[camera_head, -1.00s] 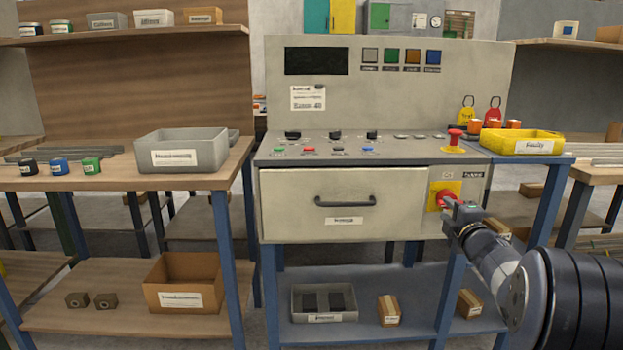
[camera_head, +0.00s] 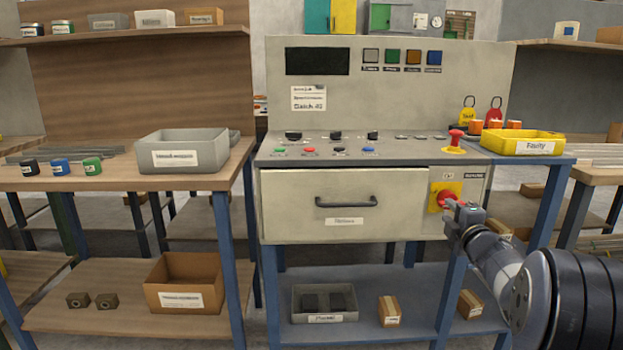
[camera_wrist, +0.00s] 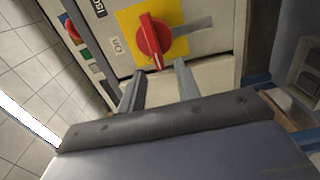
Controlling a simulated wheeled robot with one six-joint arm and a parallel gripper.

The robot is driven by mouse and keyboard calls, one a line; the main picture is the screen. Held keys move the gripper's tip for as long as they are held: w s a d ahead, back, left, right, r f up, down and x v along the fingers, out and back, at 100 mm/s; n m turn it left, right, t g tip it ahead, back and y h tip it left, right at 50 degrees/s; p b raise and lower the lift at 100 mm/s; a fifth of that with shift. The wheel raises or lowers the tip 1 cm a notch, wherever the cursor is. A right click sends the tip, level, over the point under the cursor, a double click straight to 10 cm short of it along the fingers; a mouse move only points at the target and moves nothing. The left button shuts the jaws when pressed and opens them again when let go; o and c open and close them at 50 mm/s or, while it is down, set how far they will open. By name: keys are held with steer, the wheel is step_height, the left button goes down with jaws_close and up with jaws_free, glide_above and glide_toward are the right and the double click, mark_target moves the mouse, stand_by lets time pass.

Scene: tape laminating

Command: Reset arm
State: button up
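My gripper (camera_head: 455,212) is in front of the right part of the grey machine (camera_head: 395,60), just below a red rotary switch (camera_head: 443,198) on a yellow plate. In the wrist view my gripper (camera_wrist: 160,80) shows two fingers apart with nothing between them. The red switch (camera_wrist: 153,36) lies just beyond the fingertips, with an "On" label to its left. A small gap or light contact between fingers and switch cannot be told. My arm reaches in from the lower right.
The machine's drawer (camera_head: 320,220) is closed. A red mushroom button (camera_head: 455,138) stands on the panel. A yellow bin (camera_head: 522,146) sits to the right, a grey bin (camera_head: 165,140) on the left table. The lower shelf (camera_head: 400,280) holds a grey box and small cartons.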

steer(key=s+p, duration=0.1)
steer(key=s, duration=0.7)
steer(key=w+r+m+p, duration=0.1)
steer(key=w+m+p, duration=0.3)
steer(key=w, duration=0.6)
steer(key=shift+w+d+r+m, duration=0.2)
steer(key=shift+w+m, duration=0.15)
steer(key=shift+m, duration=0.45)
steer(key=shift+a, duration=0.1)
